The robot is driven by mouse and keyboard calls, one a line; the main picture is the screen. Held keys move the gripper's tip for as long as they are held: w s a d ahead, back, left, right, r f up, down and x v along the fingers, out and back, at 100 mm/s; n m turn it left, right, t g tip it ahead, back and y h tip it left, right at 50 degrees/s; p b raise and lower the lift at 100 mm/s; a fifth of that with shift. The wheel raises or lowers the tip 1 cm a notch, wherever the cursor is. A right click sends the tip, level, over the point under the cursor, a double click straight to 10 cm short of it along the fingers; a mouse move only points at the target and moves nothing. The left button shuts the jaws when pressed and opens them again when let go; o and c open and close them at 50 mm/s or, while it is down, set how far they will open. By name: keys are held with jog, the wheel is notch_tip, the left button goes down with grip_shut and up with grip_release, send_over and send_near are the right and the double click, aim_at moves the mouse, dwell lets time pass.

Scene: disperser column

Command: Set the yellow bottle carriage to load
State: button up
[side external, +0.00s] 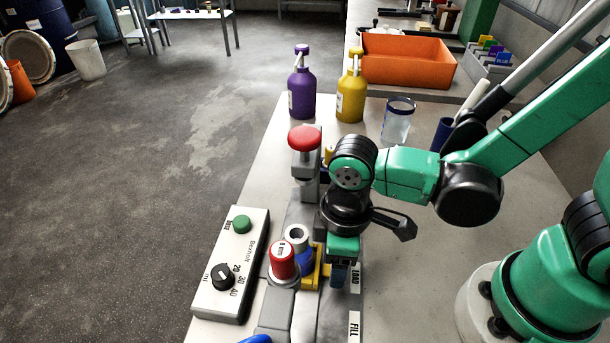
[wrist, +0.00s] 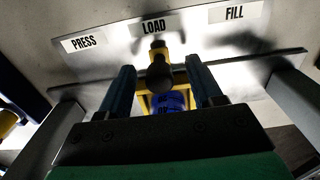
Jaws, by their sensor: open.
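The yellow carriage (side external: 313,281) sits on the grey metal column unit, beside the LOAD label (side external: 355,279). In the wrist view the yellow carriage (wrist: 145,103) has a dark round knob (wrist: 160,77) and lies in line with the LOAD label (wrist: 153,27), between PRESS (wrist: 83,43) and FILL (wrist: 235,13). A blue part (wrist: 168,102) shows inside its frame. My gripper (wrist: 161,80) is open, one finger on each side of the knob, with gaps showing. In the side view my gripper (side external: 339,275) points down and partly hides the carriage.
A red mushroom knob (side external: 304,139) and a red cap (side external: 282,260) stand near my wrist. A control box (side external: 231,265) lies left. Purple (side external: 301,88) and yellow (side external: 350,90) pump bottles, a glass (side external: 397,122) and an orange bin (side external: 405,60) are behind.

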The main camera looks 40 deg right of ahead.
jog(key=shift+r, duration=2.8)
jog(key=w+d+r+m+t, duration=0.2)
jog(key=d+r+m+t, duration=0.1)
jog(key=d, duration=0.3)
jog(key=w+d+r+m+t, duration=0.2)
jog(key=w+d+m+t, duration=0.1)
jog(key=d+m, duration=0.3)
jog(key=shift+w+d+r+t, duration=0.3)
jog(key=shift+d+r+t, duration=0.1)
jog(key=shift+d+t, duration=0.15)
